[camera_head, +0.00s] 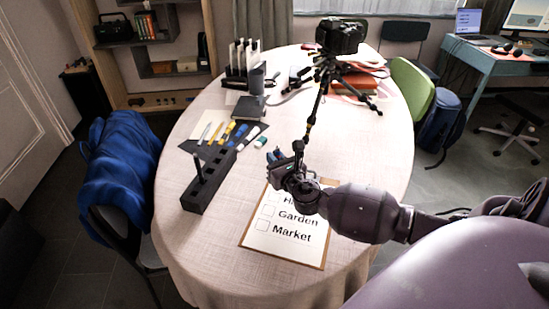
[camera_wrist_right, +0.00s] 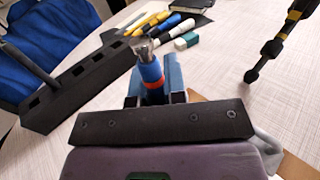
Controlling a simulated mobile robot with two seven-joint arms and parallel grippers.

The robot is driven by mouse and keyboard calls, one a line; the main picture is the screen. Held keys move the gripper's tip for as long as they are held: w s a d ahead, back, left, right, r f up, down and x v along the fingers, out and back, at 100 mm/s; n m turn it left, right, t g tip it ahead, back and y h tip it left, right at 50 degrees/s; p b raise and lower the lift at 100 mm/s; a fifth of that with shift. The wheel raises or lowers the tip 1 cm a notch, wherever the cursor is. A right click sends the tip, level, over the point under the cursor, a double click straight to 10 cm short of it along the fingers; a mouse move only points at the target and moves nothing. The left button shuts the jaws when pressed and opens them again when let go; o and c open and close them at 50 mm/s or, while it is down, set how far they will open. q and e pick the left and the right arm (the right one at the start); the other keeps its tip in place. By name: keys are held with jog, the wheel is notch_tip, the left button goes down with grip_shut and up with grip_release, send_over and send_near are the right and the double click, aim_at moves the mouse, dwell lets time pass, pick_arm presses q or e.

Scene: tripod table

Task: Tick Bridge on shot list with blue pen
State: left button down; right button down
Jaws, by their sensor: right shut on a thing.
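The shot list (camera_head: 283,239) is a white sheet on a brown clipboard, on the near part of the table. Its lines "Garden" and "Market" show, each with an empty box. A line above them is partly covered by my right gripper (camera_head: 276,158), and I cannot read "Bridge" anywhere. My right gripper is above the far end of the list, shut on the blue pen (camera_wrist_right: 150,72). In the right wrist view the pen has a blue body, a red-orange band and a silvery end. My left gripper is not in view.
A black slotted holder (camera_head: 212,180) with one dark pen upright stands left of the list. Several pens and markers lie on a dark mat (camera_head: 215,151) behind it. A camera tripod (camera_head: 322,85) stands behind my right gripper, one leg reaching close to it. Bare tabletop (camera_head: 200,235) lies left of the list.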

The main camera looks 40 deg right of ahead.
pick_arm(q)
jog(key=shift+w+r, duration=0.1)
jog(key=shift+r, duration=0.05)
pick_arm(e)
jog(key=shift+s+d, duration=0.1)
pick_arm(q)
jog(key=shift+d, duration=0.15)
pick_arm(e)
jog(key=shift+f, duration=0.1)
dwell(0.3)
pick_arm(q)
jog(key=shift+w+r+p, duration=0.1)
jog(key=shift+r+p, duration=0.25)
pick_arm(e)
jog(key=shift+s+d, duration=0.15)
jog(key=shift+s, duration=0.1)
dwell(0.4)
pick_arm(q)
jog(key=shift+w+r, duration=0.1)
pick_arm(e)
jog(key=shift+s, duration=0.1)
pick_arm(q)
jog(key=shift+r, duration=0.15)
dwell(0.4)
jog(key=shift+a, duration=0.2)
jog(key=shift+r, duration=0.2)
pick_arm(e)
jog(key=shift+w, duration=0.25)
